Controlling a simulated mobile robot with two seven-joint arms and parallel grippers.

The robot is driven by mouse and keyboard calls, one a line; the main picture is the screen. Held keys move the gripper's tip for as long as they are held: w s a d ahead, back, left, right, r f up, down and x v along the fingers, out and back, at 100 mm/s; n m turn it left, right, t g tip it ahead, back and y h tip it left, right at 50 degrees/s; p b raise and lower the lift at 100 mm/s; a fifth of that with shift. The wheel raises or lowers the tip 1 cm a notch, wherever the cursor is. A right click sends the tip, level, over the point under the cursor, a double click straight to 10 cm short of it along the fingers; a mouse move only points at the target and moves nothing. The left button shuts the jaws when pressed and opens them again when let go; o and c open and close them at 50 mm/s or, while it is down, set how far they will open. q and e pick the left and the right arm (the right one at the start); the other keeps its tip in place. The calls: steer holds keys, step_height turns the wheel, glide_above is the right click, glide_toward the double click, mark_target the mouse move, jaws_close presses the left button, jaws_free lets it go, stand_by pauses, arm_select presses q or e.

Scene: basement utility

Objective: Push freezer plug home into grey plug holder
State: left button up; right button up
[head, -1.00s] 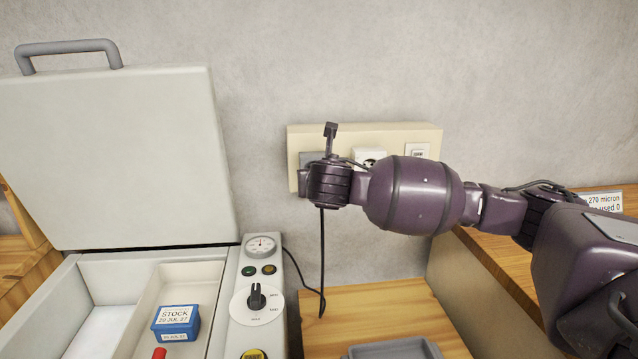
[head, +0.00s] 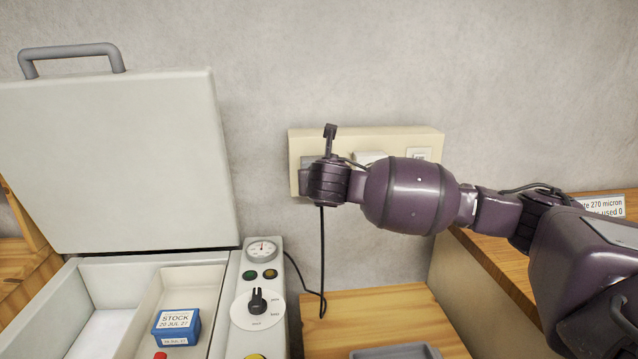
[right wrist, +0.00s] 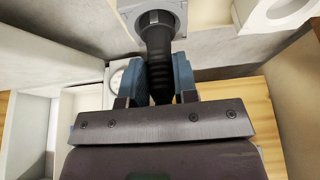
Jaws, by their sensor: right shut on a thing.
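My right gripper (head: 326,160) is in front of the left part of the beige wall panel, and its fingers are mostly hidden in the head view. In the right wrist view my right gripper (right wrist: 158,82) is shut on the black freezer plug (right wrist: 157,48), between two blue-grey finger pads. The plug's front end is at the face of the grey plug holder (right wrist: 180,12); how deep it sits I cannot tell. In the head view a grey edge of the holder (head: 306,162) shows behind the gripper. A black cord (head: 322,245) hangs below. My left gripper is not in view.
The beige panel (head: 400,135) also carries a white socket (head: 369,157), partly behind my arm, and a switch (head: 420,154). The open freezer (head: 110,160) stands left, with a control strip (head: 262,300). A wooden surface (head: 370,310) lies below, with a grey tray (head: 395,353).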

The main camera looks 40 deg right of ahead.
steer(key=shift+w+d, duration=0.2)
steer(key=shift+w, duration=0.1)
steer(key=o, duration=1)
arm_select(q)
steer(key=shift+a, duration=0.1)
arm_select(e)
steer(key=v, duration=0.1)
steer(key=p+v, duration=0.1)
steer(key=shift+s+a+r, duration=0.1)
steer(key=shift+s+r, duration=0.05)
steer(key=shift+r, duration=0.2)
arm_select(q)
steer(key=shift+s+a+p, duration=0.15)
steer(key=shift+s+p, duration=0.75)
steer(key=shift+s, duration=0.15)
arm_select(e)
steer(key=shift+f+v, duration=0.1)
steer(key=shift+v, duration=1.95)
steer(key=shift+f+v, duration=0.15)
steer(key=shift+v, duration=1.85)
